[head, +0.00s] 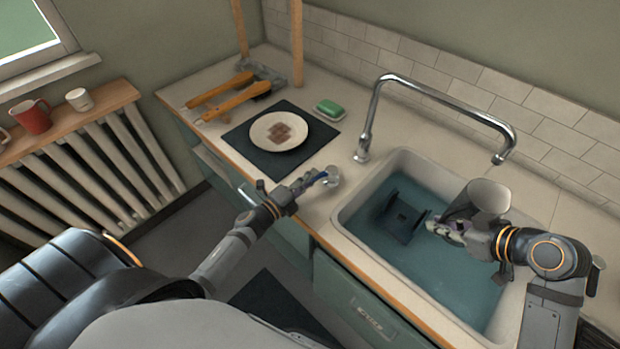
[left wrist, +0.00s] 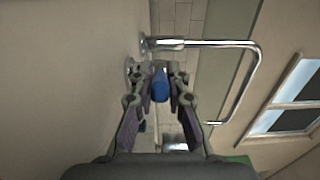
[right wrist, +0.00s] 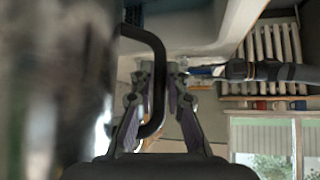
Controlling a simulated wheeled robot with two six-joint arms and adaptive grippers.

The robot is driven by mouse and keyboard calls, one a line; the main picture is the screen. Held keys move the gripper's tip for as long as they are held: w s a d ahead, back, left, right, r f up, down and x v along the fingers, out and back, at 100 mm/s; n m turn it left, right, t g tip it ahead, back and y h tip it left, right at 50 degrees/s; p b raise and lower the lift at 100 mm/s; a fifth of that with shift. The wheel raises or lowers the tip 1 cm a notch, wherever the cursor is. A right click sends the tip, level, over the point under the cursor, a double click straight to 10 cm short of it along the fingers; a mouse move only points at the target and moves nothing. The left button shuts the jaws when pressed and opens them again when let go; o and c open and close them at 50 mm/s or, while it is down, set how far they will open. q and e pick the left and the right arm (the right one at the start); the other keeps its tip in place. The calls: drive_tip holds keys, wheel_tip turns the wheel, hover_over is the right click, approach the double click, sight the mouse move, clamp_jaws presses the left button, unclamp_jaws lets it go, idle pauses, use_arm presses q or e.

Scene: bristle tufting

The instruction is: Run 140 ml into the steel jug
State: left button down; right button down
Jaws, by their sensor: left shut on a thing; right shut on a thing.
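The steel jug (head: 484,197) is over the right part of the sink, just below the spout end (head: 497,158). My right gripper (head: 447,228) is shut on its dark handle, which passes between the fingers in the right wrist view (right wrist: 156,85); the jug's wall (right wrist: 55,90) fills that view's left side. No water stream is visible, and the level inside the jug cannot be read. My left gripper (head: 307,184) is shut on a blue handle (head: 318,177) beside a round chrome fitting (head: 332,176) on the counter. The handle also shows in the left wrist view (left wrist: 160,86).
The chrome tap (head: 366,135) arches over the sink (head: 345,215), where a dark block-like object (head: 402,216) sits in the bluish basin. A plate (head: 280,131) on a dark mat, a green soap-like block (head: 330,110) and wooden-handled tools (head: 222,90) stand left of the tap.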

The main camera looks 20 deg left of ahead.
idle(0.3)
use_arm(q)
drive_tip(key=m+g+h, duration=0.1)
drive_tip(key=w+a+m+g+h, duration=0.1)
drive_tip(key=h, duration=0.1)
drive_tip(key=shift+w+a+m+h, duration=0.15)
drive_tip(key=shift+w+m+h, duration=0.05)
drive_tip(key=shift+m+h, duration=0.1)
drive_tip(key=shift+w+a+m+g+h, duration=0.15)
drive_tip(key=shift+w+m+g+h, duration=0.1)
drive_tip(key=shift+m+g+h, duration=0.55)
drive_tip(key=c, duration=1.3)
unclamp_jaws()
drive_tip(key=v, duration=1.2)
drive_tip(key=shift+f, duration=0.25)
